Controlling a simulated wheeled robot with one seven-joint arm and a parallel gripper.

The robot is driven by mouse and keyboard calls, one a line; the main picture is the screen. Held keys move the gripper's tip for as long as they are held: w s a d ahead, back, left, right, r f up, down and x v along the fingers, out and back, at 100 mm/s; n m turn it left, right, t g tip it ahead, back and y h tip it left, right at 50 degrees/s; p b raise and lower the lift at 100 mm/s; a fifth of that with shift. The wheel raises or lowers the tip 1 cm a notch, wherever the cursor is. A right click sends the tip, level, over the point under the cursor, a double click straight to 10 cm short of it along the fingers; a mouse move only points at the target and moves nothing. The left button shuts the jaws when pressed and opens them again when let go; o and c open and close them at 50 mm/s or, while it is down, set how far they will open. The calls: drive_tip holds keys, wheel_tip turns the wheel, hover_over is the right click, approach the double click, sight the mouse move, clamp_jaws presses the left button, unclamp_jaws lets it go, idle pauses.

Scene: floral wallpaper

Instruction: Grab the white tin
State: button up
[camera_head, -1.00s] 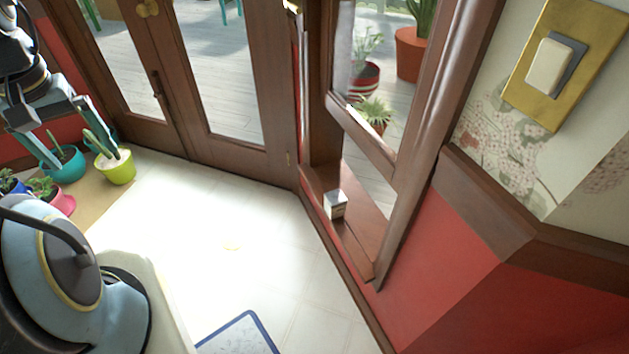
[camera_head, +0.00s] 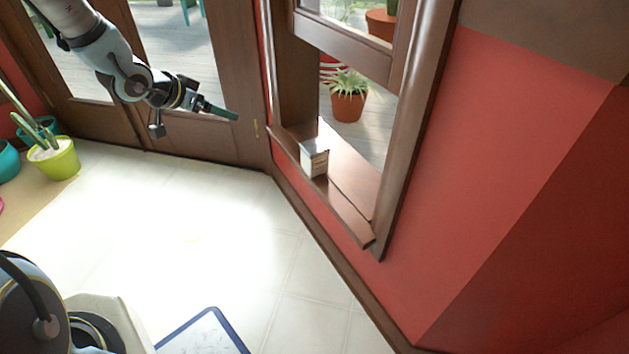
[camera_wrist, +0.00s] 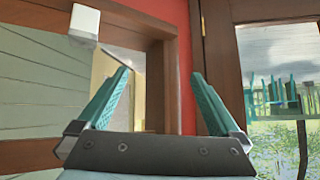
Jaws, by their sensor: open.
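The white tin (camera_head: 314,159) is a small box with a white top and a brownish-grey side. It stands upright on the brown wooden window sill (camera_head: 352,204) in the head view. My gripper (camera_head: 222,112) is in front of the glass doors, left of the tin and clear of it. In the wrist view, my gripper (camera_wrist: 163,100) has its two teal fingers spread wide with nothing between them. A white block (camera_wrist: 84,22), which looks like the tin, shows at the upper left there, beyond the left finger.
A brown window post (camera_head: 420,120) rises right of the sill, beside the red wall (camera_head: 480,190). Wooden doors (camera_head: 190,70) stand behind my arm. Potted cacti (camera_head: 53,157) sit at the left. The pale floor (camera_head: 210,235) is open, with a blue-edged mat (camera_head: 205,335) at the bottom.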

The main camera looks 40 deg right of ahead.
sight(304, 150)
drive_tip(key=s+d+f+m+g+h+b, duration=0.1)
drive_tip(key=s+d+f+g+b, duration=0.1)
drive_tip(key=s+d+f+b, duration=0.1)
drive_tip(key=s+d+f+m+g+h+b, duration=0.1)
drive_tip(key=s+d+f+m+g+b, duration=0.1)
drive_tip(key=s+d+f+b, duration=0.1)
drive_tip(key=s+d+f+m+g+h+b, duration=0.2)
drive_tip(key=s+d+f+b, duration=0.2)
drive_tip(key=s+d+f, duration=0.1)
drive_tip(key=shift+s+d+f, duration=0.3)
drive_tip(key=shift+d+f, duration=0.5)
drive_tip(key=shift+d, duration=0.05)
drive_tip(key=b+x, duration=0.2)
drive_tip(key=x, duration=0.3)
drive_tip(key=shift+s+d, duration=0.1)
drive_tip(key=shift+d, duration=0.15)
drive_tip(key=b+x, duration=0.1)
drive_tip(key=x, duration=0.1)
drive_tip(key=b+x, duration=0.2)
drive_tip(key=x, duration=0.1)
drive_tip(key=shift+s+a+f, duration=0.15)
drive_tip(key=shift+a+f, duration=0.05)
drive_tip(key=shift+d, duration=0.15)
drive_tip(key=shift+r, duration=0.1)
drive_tip(key=c, duration=1.6)
